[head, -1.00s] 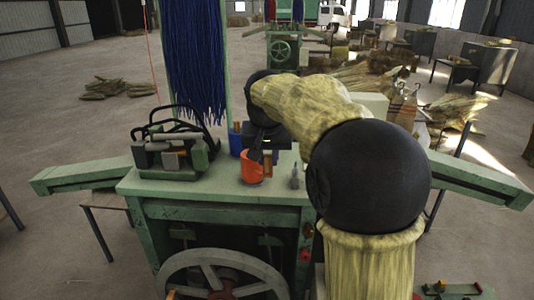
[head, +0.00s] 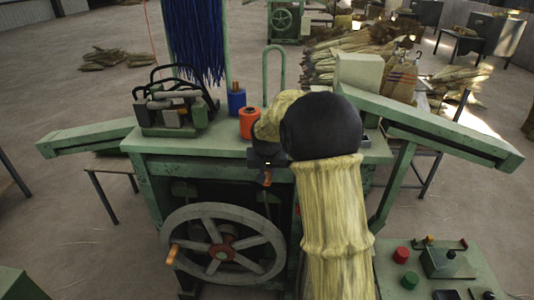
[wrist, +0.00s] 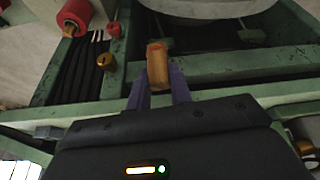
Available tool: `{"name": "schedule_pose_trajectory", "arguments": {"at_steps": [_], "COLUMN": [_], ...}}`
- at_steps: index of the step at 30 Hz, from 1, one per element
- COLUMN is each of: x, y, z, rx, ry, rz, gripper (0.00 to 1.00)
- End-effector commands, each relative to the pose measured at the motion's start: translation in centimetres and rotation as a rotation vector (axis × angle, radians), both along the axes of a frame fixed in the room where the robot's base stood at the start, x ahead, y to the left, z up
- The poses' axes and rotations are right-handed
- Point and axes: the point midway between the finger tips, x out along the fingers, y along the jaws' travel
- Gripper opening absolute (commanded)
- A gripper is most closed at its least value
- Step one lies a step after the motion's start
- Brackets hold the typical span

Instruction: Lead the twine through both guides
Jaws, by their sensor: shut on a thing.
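My gripper (head: 266,163) is low at the front edge of the green bench, mostly hidden under my arm. In the wrist view its two purple fingers (wrist: 160,93) are shut on a small brown wooden piece (wrist: 157,66), which also shows below the gripper in the head view (head: 266,178). I cannot make out twine leaving it. An orange spool (head: 251,123) stands on the bench just behind my arm, with a blue spool (head: 236,103) beside it. In the wrist view, a brass fitting (wrist: 106,61) lies left of the wooden piece; I cannot tell whether it is a guide.
The green bench (head: 225,142) carries a dark-handled machine (head: 172,108) at left. A spoked handwheel (head: 222,246) is below its front. A control panel (head: 440,265) with buttons stands at lower right. Sloping green arms (head: 440,125) extend at the sides. Blue strands (head: 196,45) hang behind.

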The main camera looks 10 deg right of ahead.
Motion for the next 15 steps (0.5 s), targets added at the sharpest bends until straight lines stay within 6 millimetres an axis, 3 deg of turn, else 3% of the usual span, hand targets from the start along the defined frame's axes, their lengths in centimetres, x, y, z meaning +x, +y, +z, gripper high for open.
{"name": "schedule_pose_trajectory", "arguments": {"at_steps": [1,3,8,15], "x": [0.0,0.0,-0.7,-3.6], "y": [-0.1,-0.1,0.1,0.7], "z": [-3.0,-6.3,-14.0,-24.4], "rx": [-0.002,-0.001,-0.001,0.008], "ry": [0.012,0.012,0.013,0.013], "rz": [0.012,0.031,0.08,0.156], "gripper": [0.0,0.0,0.0,0.0]}}
